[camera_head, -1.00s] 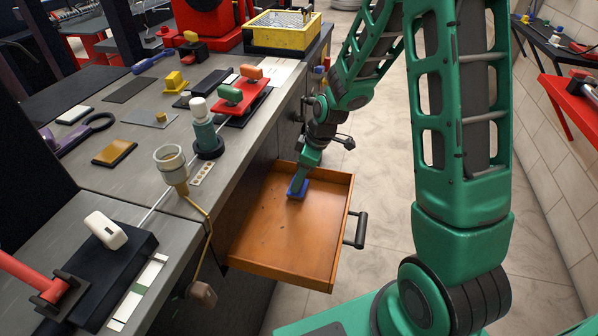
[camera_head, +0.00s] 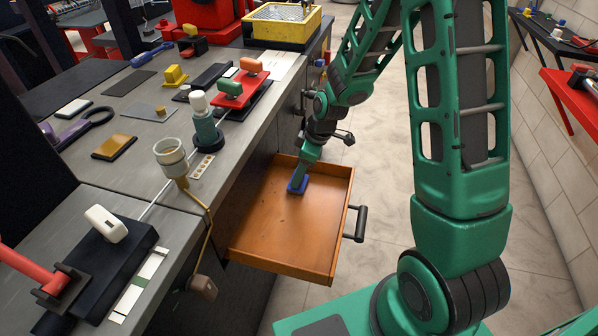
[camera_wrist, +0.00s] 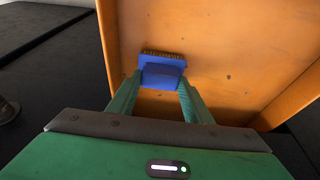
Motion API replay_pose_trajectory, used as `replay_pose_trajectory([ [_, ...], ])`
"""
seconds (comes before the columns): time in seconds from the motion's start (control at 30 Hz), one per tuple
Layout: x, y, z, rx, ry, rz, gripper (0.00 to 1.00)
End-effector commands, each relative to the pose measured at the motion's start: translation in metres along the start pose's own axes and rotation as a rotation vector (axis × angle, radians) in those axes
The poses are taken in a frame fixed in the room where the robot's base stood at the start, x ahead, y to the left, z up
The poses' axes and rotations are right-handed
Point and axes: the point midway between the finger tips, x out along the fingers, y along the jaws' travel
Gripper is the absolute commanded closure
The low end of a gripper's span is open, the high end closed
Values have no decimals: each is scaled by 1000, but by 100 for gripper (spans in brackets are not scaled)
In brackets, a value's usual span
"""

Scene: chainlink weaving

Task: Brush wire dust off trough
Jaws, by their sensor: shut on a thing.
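The trough is an open orange drawer-like tray (camera_head: 290,238) with a dark handle at its right side, pulled out from the bench. Its inner floor (camera_wrist: 225,60) fills the upper part of the wrist view, with a few small dark specks. My gripper (camera_head: 299,181) reaches down into the far left part of the trough. It is shut on a blue brush (camera_wrist: 162,72), whose tan bristles show along its far edge. The brush (camera_head: 297,187) is at the trough's floor; whether the bristles touch it I cannot tell.
The grey bench (camera_head: 235,135) to the left holds a funnel-like cup (camera_head: 171,157), a green bottle-shaped fixture (camera_head: 205,124) and a yellow box (camera_head: 284,26). A bent brass-coloured rod hangs beside the trough's left wall.

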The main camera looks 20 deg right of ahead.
Motion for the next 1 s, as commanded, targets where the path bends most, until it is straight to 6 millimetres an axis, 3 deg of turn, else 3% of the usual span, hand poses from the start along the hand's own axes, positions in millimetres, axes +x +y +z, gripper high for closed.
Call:
replay_pose_trajectory([
  [0.63,9,-1,3,0,0,0,78],
  [1.0,7,-18,2,-1,0,-1,78],
])
